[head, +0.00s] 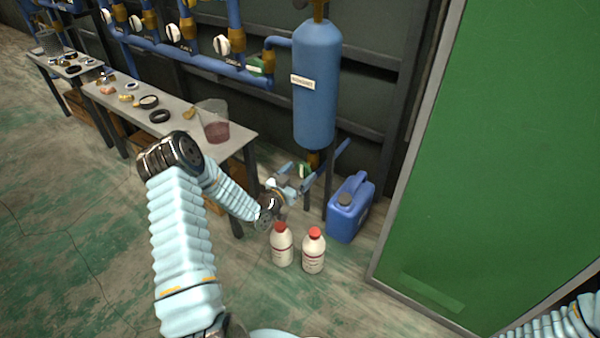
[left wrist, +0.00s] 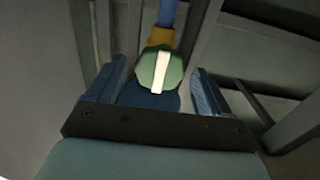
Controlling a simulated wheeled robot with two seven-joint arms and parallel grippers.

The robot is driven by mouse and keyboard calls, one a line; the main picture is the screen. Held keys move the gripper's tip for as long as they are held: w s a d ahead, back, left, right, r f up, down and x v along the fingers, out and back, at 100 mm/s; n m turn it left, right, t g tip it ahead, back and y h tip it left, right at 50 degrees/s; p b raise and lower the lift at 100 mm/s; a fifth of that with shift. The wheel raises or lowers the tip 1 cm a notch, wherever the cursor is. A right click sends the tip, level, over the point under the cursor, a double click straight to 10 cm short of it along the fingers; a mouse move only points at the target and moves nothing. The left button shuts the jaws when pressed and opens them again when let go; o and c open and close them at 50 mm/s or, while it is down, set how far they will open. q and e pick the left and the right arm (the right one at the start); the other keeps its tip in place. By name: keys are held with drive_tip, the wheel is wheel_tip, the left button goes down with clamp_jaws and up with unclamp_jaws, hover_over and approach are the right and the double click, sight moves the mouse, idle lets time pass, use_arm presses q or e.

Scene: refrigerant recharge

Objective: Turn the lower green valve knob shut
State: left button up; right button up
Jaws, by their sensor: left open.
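The lower green valve knob (left wrist: 150,72) with a pale bar across its face shows in the left wrist view, between and just beyond the fingers. The bar stands nearly upright, slightly tilted. In the head view the knob (head: 304,170) is a small green patch under the blue cylinder, partly hidden by my gripper. My left gripper (head: 291,184) is open around the line to the knob, with a gap on each side; it also shows in the left wrist view (left wrist: 157,88). My right arm shows at the bottom right corner, its gripper out of view.
The blue cylinder (head: 316,85) hangs above the knob. A blue jug (head: 349,210) and two white bottles with red caps (head: 282,246) (head: 313,254) stand on the floor below. A cluttered bench (head: 185,105) lies left, a green panel (head: 500,150) right. Upper pipes carry several white-handled valves.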

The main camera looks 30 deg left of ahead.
use_arm(q)
drive_tip(key=c, duration=1)
drive_tip(key=shift+f+m+b, duration=0.2)
drive_tip(key=shift+m+b, duration=0.5)
drive_tip(key=shift+b, duration=0.1)
drive_tip(key=shift+c, duration=0.2)
drive_tip(key=m+b, duration=0.2)
drive_tip(key=shift+m, duration=0.3)
drive_tip(key=shift+r+m, duration=0.2)
drive_tip(key=shift+m, duration=0.1)
drive_tip(key=shift+b, duration=0.35)
